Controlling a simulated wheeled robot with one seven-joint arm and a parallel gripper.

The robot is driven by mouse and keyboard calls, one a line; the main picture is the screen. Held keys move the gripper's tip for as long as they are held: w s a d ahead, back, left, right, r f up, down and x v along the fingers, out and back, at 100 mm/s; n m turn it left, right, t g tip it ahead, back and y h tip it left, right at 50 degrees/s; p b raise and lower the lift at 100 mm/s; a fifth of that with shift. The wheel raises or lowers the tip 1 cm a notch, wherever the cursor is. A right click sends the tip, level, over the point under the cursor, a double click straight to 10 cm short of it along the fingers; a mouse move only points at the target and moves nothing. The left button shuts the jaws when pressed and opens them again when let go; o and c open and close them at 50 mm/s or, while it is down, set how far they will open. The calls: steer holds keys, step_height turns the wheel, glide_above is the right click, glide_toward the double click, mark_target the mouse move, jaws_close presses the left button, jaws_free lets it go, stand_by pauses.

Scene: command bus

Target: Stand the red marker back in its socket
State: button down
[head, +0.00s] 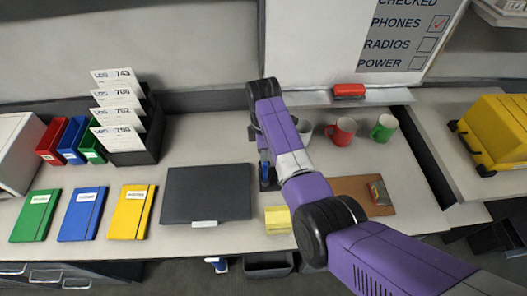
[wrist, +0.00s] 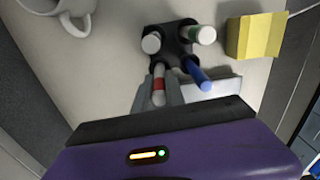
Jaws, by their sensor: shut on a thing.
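The red marker (wrist: 158,84), white with a red band, is between the two fingers of my gripper (wrist: 157,93) in the wrist view. My gripper is shut on it. Its white end is close to the near-left side of the black marker holder (wrist: 178,56); I cannot tell whether it is in a socket or beside it. A white-topped marker (wrist: 151,43), a green-banded marker (wrist: 203,35) and a blue marker (wrist: 200,77) are at the holder. In the head view my arm hides the red marker; the holder (head: 268,184) shows just left of the arm.
Yellow sticky notes (wrist: 253,37) lie right of the holder in the wrist view, a white mug (wrist: 70,12) at upper left. In the head view a closed dark laptop (head: 207,193) lies left of the holder. Red (head: 341,131) and green (head: 383,128) mugs stand right.

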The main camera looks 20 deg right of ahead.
steer(key=c, duration=1.3)
jaws_free()
step_height(320, 180, up, 8)
steer(key=shift+f+b, duration=0.1)
steer(key=shift+b, duration=0.4)
